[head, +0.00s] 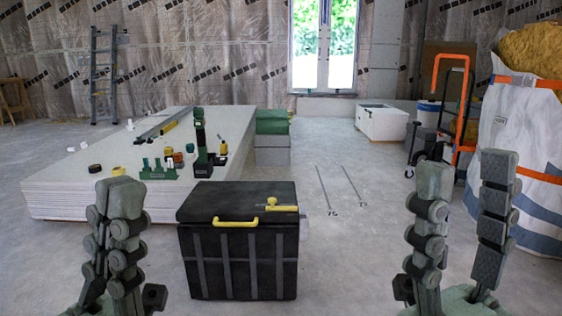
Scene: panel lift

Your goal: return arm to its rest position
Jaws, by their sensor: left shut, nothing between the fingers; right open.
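My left gripper (121,190) stands upright at the lower left with its fingers closed together and nothing between them. My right gripper (465,185) stands upright at the lower right, its two fingers spread apart with an empty gap. Both grippers are in the near foreground, apart from any object. The rest of both arms is mostly below the picture edge.
A black toolbox (240,255) with a yellow handle stands between my grippers. Behind it lies a stack of white panels (75,200) carrying tools. A white insulation bag (520,150) and an orange-handled trolley (463,110) stand right. Floor at centre right is clear.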

